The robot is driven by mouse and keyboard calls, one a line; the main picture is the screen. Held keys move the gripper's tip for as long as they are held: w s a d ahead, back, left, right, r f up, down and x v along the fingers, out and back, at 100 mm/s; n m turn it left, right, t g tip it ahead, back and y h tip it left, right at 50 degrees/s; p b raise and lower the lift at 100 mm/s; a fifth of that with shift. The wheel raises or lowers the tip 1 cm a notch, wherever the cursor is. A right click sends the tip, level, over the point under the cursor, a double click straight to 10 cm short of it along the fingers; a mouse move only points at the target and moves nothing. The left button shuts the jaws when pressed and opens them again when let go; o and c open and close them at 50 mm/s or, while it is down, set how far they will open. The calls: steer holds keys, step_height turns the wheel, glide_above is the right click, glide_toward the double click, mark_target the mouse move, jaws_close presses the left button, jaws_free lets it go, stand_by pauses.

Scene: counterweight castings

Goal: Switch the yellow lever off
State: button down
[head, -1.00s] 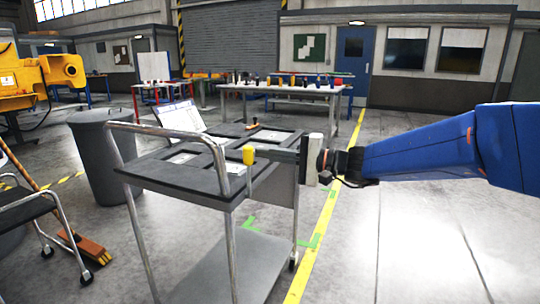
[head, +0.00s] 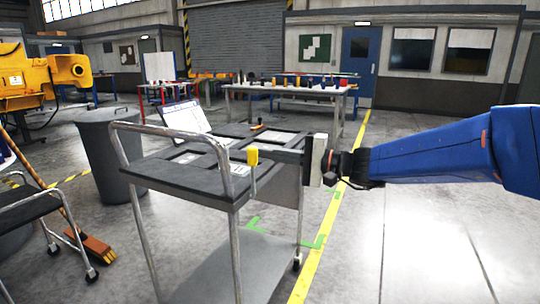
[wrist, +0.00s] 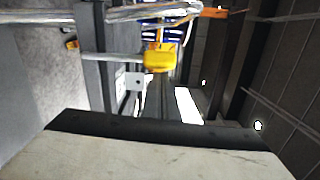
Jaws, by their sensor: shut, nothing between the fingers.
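The yellow lever (head: 252,157) has a yellow grip on a thin metal stem, at the near right edge of a dark-topped cart. In the head view its grip is up and its stem runs down. In the wrist view the yellow grip (wrist: 158,62) is at upper middle, with its stem to the left. My gripper (head: 268,154) comes in from the right, its grey fingers shut and empty. Their tips are right beside the grip; I cannot tell whether they touch it. The lever's base is unclear.
The cart (head: 180,190) has a raised tubular handle (head: 160,128) at the left and a tilted white sheet (head: 187,117) behind. A grey bin (head: 110,160) and broom (head: 95,246) stand left. Open floor (head: 420,230) lies to the right.

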steer(key=d, duration=1.1)
steer(key=shift+d, duration=0.25)
steer(key=shift+f, duration=0.15)
steer(key=s+d+f+n+g+h, duration=0.1)
steer(key=s+d+f+h, duration=0.1)
steer(key=s+f+h, duration=0.5)
steer(key=s+d+f+n+g, duration=0.1)
steer(key=s+d+f+g, duration=0.3)
steer(key=s, duration=0.6)
steer(key=s+d+f+n+t+h, duration=0.1)
steer(key=s+d+f+t+h, duration=0.1)
steer(key=s+d+f+h, duration=0.3)
steer(key=s+d+f+n+t+h, duration=0.1)
steer(key=s+d+f+h, duration=0.4)
steer(key=d, duration=0.7)
steer(key=s+f+t, duration=0.1)
steer(key=s, duration=0.1)
steer(key=shift+s+d+f+t, duration=0.15)
steer(key=shift+s+d+t, duration=0.15)
steer(key=shift+s+d, duration=0.05)
